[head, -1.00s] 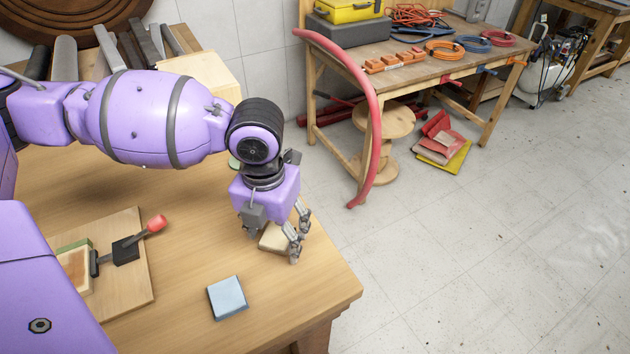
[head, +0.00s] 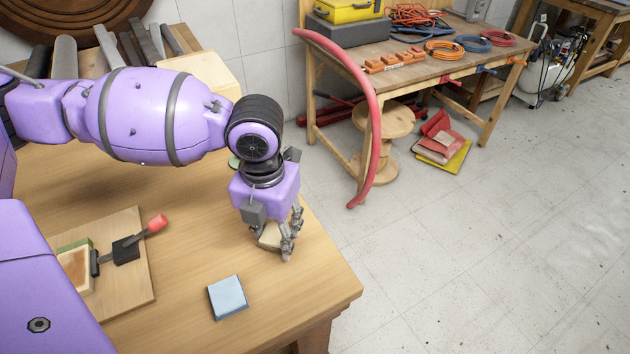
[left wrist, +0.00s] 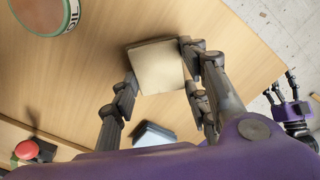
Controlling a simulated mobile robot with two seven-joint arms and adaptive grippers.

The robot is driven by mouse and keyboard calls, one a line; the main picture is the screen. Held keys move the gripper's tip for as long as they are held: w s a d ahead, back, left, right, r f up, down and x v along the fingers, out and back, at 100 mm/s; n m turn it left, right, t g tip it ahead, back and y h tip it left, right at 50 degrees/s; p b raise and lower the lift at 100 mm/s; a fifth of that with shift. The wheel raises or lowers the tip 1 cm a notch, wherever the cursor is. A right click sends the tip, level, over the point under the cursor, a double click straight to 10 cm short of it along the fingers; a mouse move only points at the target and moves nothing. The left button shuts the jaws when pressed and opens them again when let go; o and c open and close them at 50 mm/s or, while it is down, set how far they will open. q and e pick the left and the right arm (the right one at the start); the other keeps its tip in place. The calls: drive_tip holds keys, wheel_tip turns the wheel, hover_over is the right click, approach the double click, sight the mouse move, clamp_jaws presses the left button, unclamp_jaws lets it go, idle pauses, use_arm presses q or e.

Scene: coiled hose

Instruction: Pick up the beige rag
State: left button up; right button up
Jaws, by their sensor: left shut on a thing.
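The beige rag (head: 270,237), a folded square pad, is at the workbench's right edge, partly hidden by my left gripper (head: 278,242). In the left wrist view the rag (left wrist: 157,68) lies between the fingers of my left gripper (left wrist: 158,72), which is shut on it from both sides. The rag looks at or very near the bench top; I cannot tell whether it is clear of it. My right gripper (left wrist: 281,91) shows at the right of the left wrist view, over the floor, with its fingers apart and nothing between them.
A folded light-blue cloth (head: 228,298) lies on the bench (head: 185,262) near the front. A board with a red-knobbed lever (head: 157,223) is to the left. A round green-rimmed tin (left wrist: 45,12) stands beyond the rag. The bench drops to open floor on the right.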

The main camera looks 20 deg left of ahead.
use_arm(q)
wheel_tip(320, 180, up, 3)
drive_tip(key=shift+f, duration=0.2)
drive_tip(key=s+d+r+p, duration=0.4)
drive_tip(key=s+d+r, duration=0.5)
drive_tip(key=s, duration=0.1)
drive_tip(key=shift+s+d+r, duration=0.2)
drive_tip(key=shift+r, duration=0.05)
drive_tip(key=o, duration=0.5)
drive_tip(key=c, duration=0.3)
drive_tip(key=shift+c, duration=0.5)
use_arm(e)
drive_tip(key=r, duration=0.1)
drive_tip(key=w+r, duration=0.1)
drive_tip(key=a+r, duration=0.1)
drive_tip(key=r, duration=0.1)
drive_tip(key=shift+w+a, duration=0.1)
drive_tip(key=shift+w, duration=0.2)
